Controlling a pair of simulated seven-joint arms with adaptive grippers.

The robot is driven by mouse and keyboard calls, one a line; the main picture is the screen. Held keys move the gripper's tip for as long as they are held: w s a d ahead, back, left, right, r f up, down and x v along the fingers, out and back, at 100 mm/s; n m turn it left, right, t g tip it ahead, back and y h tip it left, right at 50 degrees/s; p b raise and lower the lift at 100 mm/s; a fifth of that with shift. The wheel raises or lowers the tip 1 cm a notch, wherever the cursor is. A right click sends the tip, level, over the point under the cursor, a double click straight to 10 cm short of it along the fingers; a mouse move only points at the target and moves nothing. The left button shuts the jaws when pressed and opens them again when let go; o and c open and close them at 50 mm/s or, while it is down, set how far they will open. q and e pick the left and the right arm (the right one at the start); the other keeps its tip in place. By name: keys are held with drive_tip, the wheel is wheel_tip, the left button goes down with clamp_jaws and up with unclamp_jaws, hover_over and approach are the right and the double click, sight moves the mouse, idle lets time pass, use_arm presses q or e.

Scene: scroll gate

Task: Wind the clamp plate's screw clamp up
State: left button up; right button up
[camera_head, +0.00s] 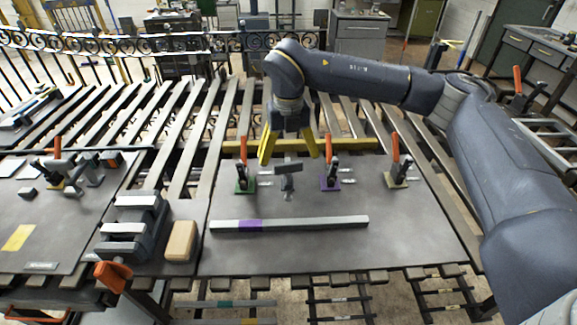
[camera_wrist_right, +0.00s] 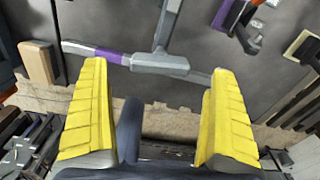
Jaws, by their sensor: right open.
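The clamp plate (camera_head: 400,235) is a dark grey sheet on the slatted bench. Its screw clamp (camera_head: 287,183) stands near the back between the green-based and purple-based toggle clamps, with a grey crosspiece on top. In the right wrist view the screw clamp (camera_wrist_right: 160,64) shows its crosspiece between the fingers, and a grey stem. My right gripper (camera_head: 289,159) is open, yellow fingers pointing down, above and around the crosspiece. In the right wrist view the fingers (camera_wrist_right: 160,72) stand on either side with clear gaps; contact is not seen. My left gripper is not in view.
Toggle clamps with orange handles stand on green (camera_head: 244,186), purple (camera_head: 330,184) and tan (camera_head: 396,180) bases. A grey bar (camera_head: 320,222) with a purple band lies across the plate. A tan block (camera_head: 181,241) and a vise (camera_head: 133,229) stand left. The plate's front is clear.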

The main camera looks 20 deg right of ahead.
sight(289, 163)
drive_tip(key=shift+f, duration=2.1)
drive_tip(key=shift+c, duration=0.3)
drive_tip(key=c, duration=1.2)
drive_tip(key=shift+c, duration=0.2)
drive_tip(key=shift+n, duration=0.4)
